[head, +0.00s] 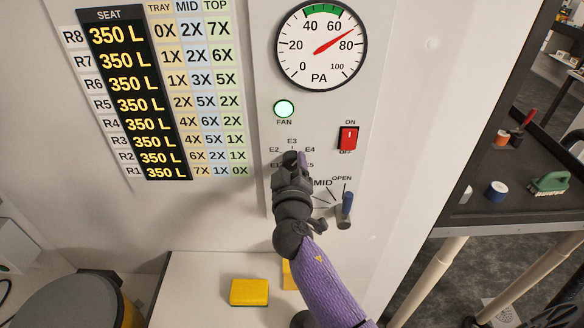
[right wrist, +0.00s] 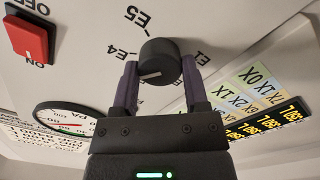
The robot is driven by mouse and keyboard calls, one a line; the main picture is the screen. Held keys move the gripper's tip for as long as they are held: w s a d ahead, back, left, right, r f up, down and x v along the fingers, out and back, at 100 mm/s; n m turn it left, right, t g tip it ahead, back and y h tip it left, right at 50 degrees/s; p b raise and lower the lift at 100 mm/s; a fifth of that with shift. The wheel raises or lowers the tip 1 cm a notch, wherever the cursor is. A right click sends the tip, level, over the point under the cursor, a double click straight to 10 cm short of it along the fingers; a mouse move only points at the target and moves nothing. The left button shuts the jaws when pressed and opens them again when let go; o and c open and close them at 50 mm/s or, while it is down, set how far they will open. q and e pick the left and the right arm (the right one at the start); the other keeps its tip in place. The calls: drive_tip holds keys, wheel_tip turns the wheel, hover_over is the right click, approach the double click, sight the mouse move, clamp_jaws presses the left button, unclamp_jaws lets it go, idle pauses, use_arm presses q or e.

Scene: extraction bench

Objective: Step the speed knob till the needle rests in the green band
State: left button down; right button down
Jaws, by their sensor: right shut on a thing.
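The round PA gauge (head: 321,45) is on the white panel. Its red needle points up and right, between 60 and 80. The green band (head: 323,10) lies at the top, between 40 and 60, left of the needle tip. The black speed knob (right wrist: 158,60) sits amid the labels E1 to E5. Its white mark points left and slightly down in the right wrist view; I cannot tell exactly which label it meets. My right gripper (head: 291,160) is shut on the knob, a finger on each side, and mostly hides it in the head view. My left gripper is not in view.
The FAN lamp (head: 284,108) glows green. A red rocker switch (head: 348,138) sits right of the knob, and a blue-handled lever (head: 346,207) is close below right. A yellow block (head: 249,292) lies below. A seat chart (head: 128,90) is on the left.

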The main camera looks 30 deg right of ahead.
drive_tip(key=n, duration=0.3)
drive_tip(key=shift+n, duration=2)
drive_tip(key=shift+c, duration=0.5)
unclamp_jaws()
drive_tip(key=b+v, duration=0.1)
drive_tip(key=v, duration=0.9)
